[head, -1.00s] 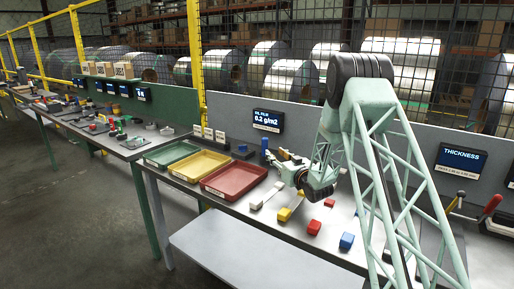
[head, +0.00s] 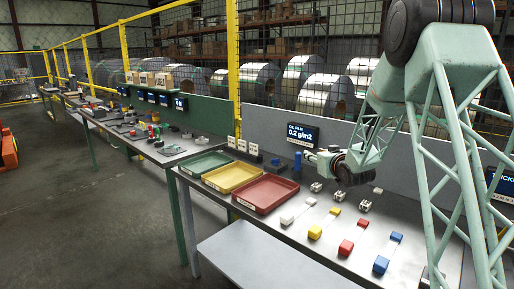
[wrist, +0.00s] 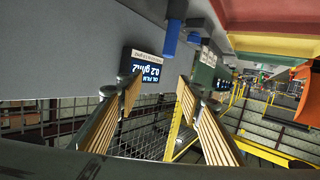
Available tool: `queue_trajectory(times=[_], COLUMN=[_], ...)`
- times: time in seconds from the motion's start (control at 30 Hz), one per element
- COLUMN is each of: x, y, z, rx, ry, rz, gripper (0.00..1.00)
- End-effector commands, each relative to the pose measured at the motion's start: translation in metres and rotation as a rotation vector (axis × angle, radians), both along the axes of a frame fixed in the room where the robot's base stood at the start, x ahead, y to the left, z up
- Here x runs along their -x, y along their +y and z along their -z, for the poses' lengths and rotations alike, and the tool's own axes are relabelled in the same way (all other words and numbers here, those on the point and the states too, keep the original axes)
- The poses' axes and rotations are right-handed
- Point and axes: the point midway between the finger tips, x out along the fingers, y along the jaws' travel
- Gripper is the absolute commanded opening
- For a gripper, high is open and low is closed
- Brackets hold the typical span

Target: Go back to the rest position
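My gripper (head: 318,158) is above the back part of the steel bench (head: 292,236), in front of the grey back panel and level with the oil film display (head: 301,134). In the wrist view its two ribbed fingers (wrist: 163,92) stand well apart with nothing between them, so it is open and empty. In the head view the fingers are small and partly blend with the panel behind.
Green (head: 205,164), yellow (head: 232,177) and red (head: 264,194) trays stand left of my gripper. White (head: 287,218), yellow (head: 315,232), red (head: 346,247) and blue (head: 381,264) blocks lie along the front. A blue post (head: 298,161) stands near the gripper.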

Motion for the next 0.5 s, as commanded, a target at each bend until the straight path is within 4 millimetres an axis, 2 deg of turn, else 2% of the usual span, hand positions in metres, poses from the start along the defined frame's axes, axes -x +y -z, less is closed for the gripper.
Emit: queue_trajectory(times=[0.03, 0.5], x=[0.005, 0.064], y=[0.0, -0.005], z=[-0.009, -0.056], rx=[0.005, 0.044], ry=[0.009, 0.129], rz=[0.006, 0.068], gripper=[0.34, 0.34])
